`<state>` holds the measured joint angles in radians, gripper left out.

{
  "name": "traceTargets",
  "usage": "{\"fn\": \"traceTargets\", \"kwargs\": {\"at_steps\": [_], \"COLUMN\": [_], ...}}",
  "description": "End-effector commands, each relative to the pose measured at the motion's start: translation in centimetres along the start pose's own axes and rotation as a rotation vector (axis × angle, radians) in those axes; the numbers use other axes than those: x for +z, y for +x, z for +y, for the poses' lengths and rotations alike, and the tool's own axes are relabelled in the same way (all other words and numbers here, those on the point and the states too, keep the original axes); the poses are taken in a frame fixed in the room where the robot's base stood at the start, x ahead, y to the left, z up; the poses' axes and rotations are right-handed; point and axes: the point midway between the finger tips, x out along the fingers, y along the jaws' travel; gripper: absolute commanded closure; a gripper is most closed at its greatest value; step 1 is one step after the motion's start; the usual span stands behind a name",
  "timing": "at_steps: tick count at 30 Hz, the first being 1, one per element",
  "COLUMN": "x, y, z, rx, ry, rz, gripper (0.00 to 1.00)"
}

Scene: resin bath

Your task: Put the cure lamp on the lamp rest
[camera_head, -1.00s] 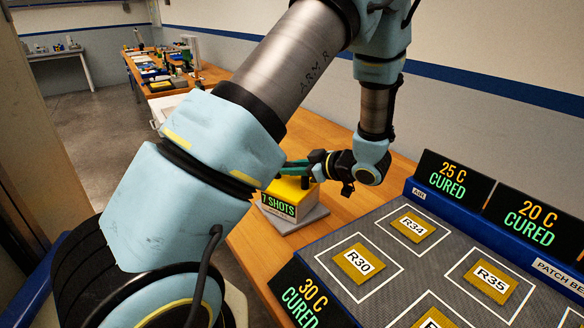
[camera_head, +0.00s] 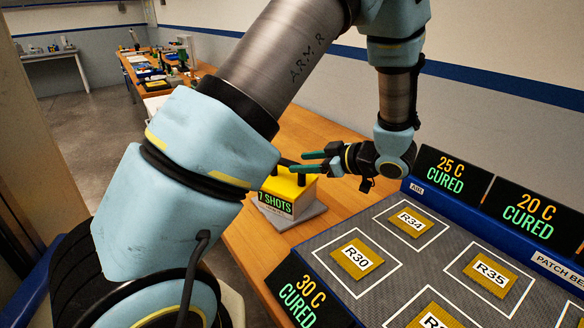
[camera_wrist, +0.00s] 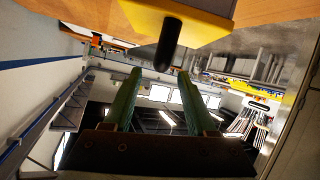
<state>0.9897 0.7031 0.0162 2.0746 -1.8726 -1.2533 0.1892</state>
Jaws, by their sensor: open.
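A yellow block with a black post and a "7 SHOTS" display, apparently the cure lamp (camera_head: 290,188), sits upright on a grey plate, apparently the lamp rest (camera_head: 289,217). My gripper (camera_head: 306,162) is open and empty, its green fingers level just above the yellow block and to its upper right. In the wrist view, the yellow block (camera_wrist: 205,22) and its black post (camera_wrist: 168,45) lie ahead of my open fingers (camera_wrist: 160,73), apart from them. My arm hides part of the area left of the block.
A patch bed (camera_head: 445,240) with labelled pads such as R30 (camera_head: 357,256) and R34 (camera_head: 410,222) fills the right. Signs for 30 C, 25 C and 20 C (camera_head: 528,215) stand at its edges. Bare wooden bench (camera_head: 330,200) lies between the block and the bed.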

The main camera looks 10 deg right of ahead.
Motion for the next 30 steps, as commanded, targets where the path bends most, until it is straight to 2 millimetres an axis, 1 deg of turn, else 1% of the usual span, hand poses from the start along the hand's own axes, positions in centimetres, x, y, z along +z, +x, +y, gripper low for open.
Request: {"fn": "traceTargets", "kwargs": {"at_steps": [1,3,6,9,13,17,20,23,24,27,29,30], "x": [0.3,0.3,0.2,0.1,0.1,0.0,-0.6,-1.8,-2.4,-3.9,-4.7,-5.0], "y": [-1.1,-2.5,-4.2,-5.4,-6.2,-6.3,-5.1,-2.4,-1.1,1.6,2.9,3.4], "z": [0.0,0.0,0.0,0.0,0.0,0.1,1.1,3.5,4.7,6.8,7.1,7.0], "rx": [0.003,0.003,0.002,0.002,-0.001,0.002,0.042,0.148,0.205,0.362,0.445,0.495], "ry": [-0.002,-0.002,-0.001,-0.001,0.0,-0.001,-0.012,-0.028,-0.027,0.005,0.046,0.084], "rz": [-0.002,-0.001,-0.001,0.0,-0.001,-0.003,-0.032,-0.107,-0.149,-0.271,-0.347,-0.399], "gripper": [0.43,0.43,0.43,0.43,0.43,0.43,0.43,0.43,0.43,0.43,0.43,0.43]}}
